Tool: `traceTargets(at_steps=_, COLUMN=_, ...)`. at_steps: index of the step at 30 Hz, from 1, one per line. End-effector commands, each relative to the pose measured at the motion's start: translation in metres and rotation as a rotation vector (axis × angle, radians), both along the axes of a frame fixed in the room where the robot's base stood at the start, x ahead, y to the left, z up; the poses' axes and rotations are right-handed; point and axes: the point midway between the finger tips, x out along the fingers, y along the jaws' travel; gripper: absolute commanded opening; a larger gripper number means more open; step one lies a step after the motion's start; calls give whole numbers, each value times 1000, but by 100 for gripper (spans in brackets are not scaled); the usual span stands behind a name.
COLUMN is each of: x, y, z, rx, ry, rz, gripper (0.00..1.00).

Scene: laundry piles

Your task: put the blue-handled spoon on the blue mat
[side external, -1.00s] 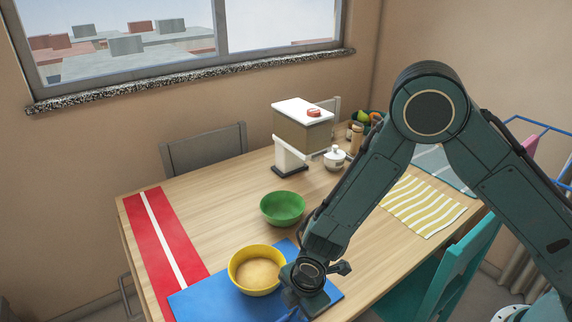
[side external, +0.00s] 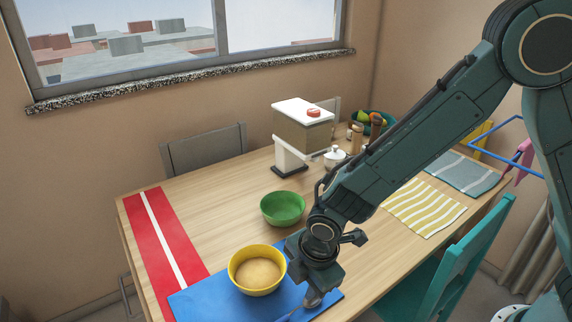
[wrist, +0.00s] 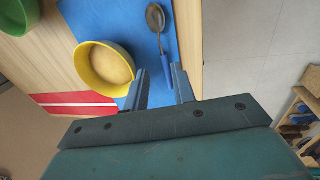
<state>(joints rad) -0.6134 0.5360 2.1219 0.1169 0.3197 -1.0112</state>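The spoon (wrist: 156,19) has a dark metal bowl and a blue handle (wrist: 165,66). In the wrist view it lies over the blue mat (wrist: 130,25) and looks to rest on it, near the mat's edge. In the side view the spoon's bowl (side external: 312,299) shows just below my gripper (side external: 318,280), over the blue mat (side external: 205,302). In the wrist view my gripper (wrist: 159,72) has its two fingers apart, one on each side of the handle's end. I see no finger touching the handle.
A yellow bowl (side external: 257,269) with tan contents stands on the blue mat, close to my gripper. A green bowl (side external: 283,208) stands behind it. A red runner (side external: 160,245) lies left; a striped cloth (side external: 424,206) lies right. A teal chair (side external: 450,265) is by the table edge.

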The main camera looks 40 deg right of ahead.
Motion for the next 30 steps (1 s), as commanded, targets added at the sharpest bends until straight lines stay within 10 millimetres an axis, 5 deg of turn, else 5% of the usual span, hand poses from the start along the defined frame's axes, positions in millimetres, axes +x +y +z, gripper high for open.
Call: traceTargets(at_steps=30, x=0, y=-9, z=24, rx=17, ry=-9, rz=-54, gripper=26)
